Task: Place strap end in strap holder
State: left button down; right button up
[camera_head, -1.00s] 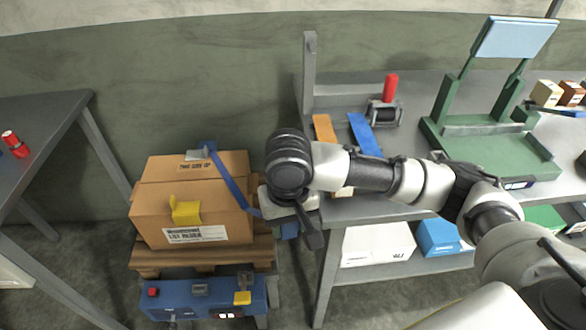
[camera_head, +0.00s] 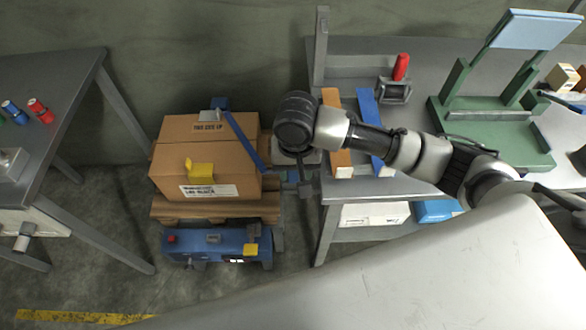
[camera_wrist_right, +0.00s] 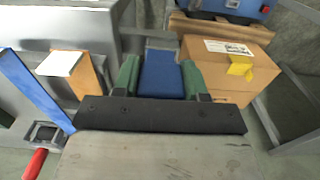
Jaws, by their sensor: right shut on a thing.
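A blue strap (camera_head: 246,142) runs from a clip on top of the cardboard box (camera_head: 190,140) down past its right edge. My right gripper (camera_head: 303,186) is beside the box's right side, between the box and the workbench; its fingertips are small and partly hidden in the head view. In the right wrist view the green fingers of my right gripper (camera_wrist_right: 160,78) are shut on a blue strap piece (camera_wrist_right: 162,72). A grey part (camera_wrist_right: 161,43) shows just beyond it; I cannot tell whether it is the strap holder. My left gripper is not in view.
The box stands on a wooden pallet (camera_head: 215,208) above a blue machine (camera_head: 218,248). A table (camera_head: 75,85) with small spools stands at left.

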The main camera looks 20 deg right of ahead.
jog(key=w, duration=0.1)
jog(key=w+f, duration=0.1)
jog(key=w, duration=0.1)
jog(key=shift+w+d+f, duration=0.15)
jog(key=shift+f, duration=0.25)
jog(key=shift+f+p, duration=0.45)
jog(key=shift+f, duration=1.65)
jog(key=o, duration=0.9)
jog(key=shift+o, duration=0.2)
notch_tip(320, 180, up, 12)
jog(key=b, duration=0.1)
